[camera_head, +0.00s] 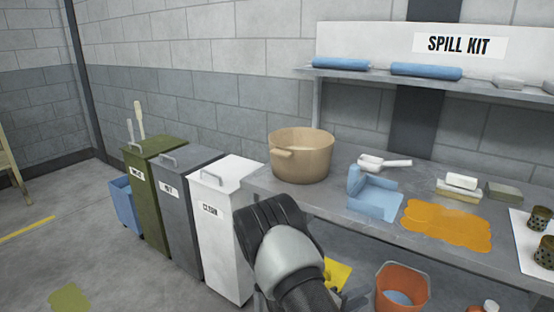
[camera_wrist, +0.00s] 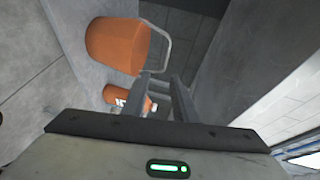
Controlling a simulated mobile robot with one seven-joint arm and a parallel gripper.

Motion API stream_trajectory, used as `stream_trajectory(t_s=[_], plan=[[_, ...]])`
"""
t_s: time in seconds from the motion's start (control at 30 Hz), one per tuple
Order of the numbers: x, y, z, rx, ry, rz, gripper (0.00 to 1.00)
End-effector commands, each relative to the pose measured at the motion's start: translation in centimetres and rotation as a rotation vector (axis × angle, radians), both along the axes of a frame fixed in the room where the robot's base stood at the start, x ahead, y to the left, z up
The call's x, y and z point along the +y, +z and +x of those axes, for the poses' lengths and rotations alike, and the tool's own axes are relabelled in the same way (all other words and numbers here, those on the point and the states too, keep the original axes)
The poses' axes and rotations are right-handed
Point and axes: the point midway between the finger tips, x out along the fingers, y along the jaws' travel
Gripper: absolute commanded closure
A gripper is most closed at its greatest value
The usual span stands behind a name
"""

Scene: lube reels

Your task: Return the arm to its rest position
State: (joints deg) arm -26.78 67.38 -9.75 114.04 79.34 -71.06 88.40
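My arm (camera_head: 290,255) rises from the bottom middle of the head view, in front of the bench's near edge. Its fingers cannot be made out there. In the wrist view my gripper (camera_wrist: 158,82) shows two grey fingers standing apart with nothing held between them. Beyond them are an orange bucket (camera_wrist: 117,45) with a wire handle and an orange bottle (camera_wrist: 118,95), partly hidden by a finger. Both lie apart from the fingers, as far as I can tell.
The bench (camera_head: 330,205) carries a tan pot (camera_head: 302,158), a blue cloth (camera_head: 374,195), a white scoop (camera_head: 385,162) and an orange spill (camera_head: 445,224). White (camera_head: 225,235), grey (camera_head: 180,210) and green bins (camera_head: 145,200) stand left. An orange bucket (camera_head: 402,285) is under the bench. Left floor is mostly open.

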Motion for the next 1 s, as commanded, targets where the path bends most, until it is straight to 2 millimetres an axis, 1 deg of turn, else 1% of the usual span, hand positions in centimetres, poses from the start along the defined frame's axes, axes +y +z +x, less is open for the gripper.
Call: stream_trajectory(t_s=[0.03,0.1,0.23,0.37,0.47,0.57,0.6,0.67,0.7,0.77,0.8,0.87,0.9,0.97,1.0], plan=[[0.1,0.2,0.2,0.002,0.002,0.006,0.74],[0.9,1.0,1.7,0.044,0.039,0.062,0.74],[2.6,2.3,3.8,0.122,0.121,0.143,0.74],[4.7,4.6,5.8,0.205,0.237,0.216,0.74],[6.8,7.2,7.2,0.278,0.364,0.261,0.74],[9.4,11.2,8.0,0.362,0.539,0.282,0.74],[10.5,13.0,7.9,0.400,0.621,0.278,0.74],[12.0,15.8,7.5,0.455,0.748,0.259,0.74],[12.9,17.7,6.9,0.491,0.831,0.234,0.74],[14.1,20.4,5.5,0.546,0.956,0.185,0.74],[14.8,22.2,4.4,0.582,1.036,0.142,0.74],[15.5,24.6,2.3,0.640,1.153,0.065,0.74],[15.9,26.1,0.7,0.680,1.225,0.007,0.74],[16.1,28.0,-2.0,0.744,1.326,-0.090,0.74],[16.0,29.2,-3.9,0.788,1.387,-0.163,0.74]])
